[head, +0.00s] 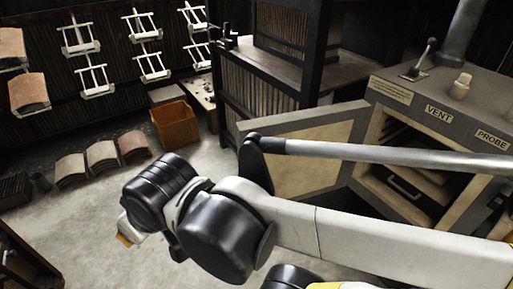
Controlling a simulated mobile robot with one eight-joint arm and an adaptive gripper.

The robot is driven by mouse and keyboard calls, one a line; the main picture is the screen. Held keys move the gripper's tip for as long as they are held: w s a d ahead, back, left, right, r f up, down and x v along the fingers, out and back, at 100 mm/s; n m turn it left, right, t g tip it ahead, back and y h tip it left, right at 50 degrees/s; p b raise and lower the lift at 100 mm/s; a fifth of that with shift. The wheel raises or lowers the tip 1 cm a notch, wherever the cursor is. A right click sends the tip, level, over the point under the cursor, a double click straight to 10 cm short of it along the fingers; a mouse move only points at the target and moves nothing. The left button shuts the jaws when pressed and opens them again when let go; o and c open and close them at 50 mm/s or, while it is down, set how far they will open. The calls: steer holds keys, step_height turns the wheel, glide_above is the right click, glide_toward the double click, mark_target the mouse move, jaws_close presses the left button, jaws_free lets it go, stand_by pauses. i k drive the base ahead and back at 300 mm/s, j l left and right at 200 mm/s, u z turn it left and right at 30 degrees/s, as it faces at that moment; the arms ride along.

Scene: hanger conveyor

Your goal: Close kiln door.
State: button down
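The kiln (440,118) stands at the right, a grey box with "VENT" and "PROBE" labels on top. Its front opening shows a dark inside and a metal handle on an inner part. The kiln door (310,170), a beige panel with a grey frame, stands wide open, swung out to the left of the opening. My arm crosses in front of the door and kiln and hides the door's lower part. My gripper (125,238) is at the arm's far left end, left of the door and apart from it in the picture; its fingers cannot be made out.
An orange bin (175,125) and several curved tiles (102,156) stand on the floor at the back left. White hangers (80,37) hang along the back wall. A dark rack (262,85) stands behind the door. Open floor lies at the lower left.

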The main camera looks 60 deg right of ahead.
mark_target(295, 178)
steer(key=i+z, duration=0.4)
steer(key=i+j+z, duration=0.2)
steer(key=i+z, duration=0.15)
steer(key=i+j+z, duration=0.8)
steer(key=j+z, duration=0.2)
steer(key=z, duration=0.3)
steer(key=i+j+z, duration=0.1)
steer(key=z, duration=0.35)
steer(key=j+z, duration=0.3)
steer(key=z, duration=0.2)
steer(key=j+z, duration=0.2)
steer(key=z, duration=0.25)
steer(key=k+j+z, duration=0.1)
steer(key=z, duration=0.4)
steer(key=k+j+z, duration=0.1)
steer(key=j+z, duration=0.15)
steer(key=z, duration=0.25)
steer(key=i+j+u, duration=0.15)
steer(key=i+u, duration=0.3)
steer(key=k, duration=0.05)
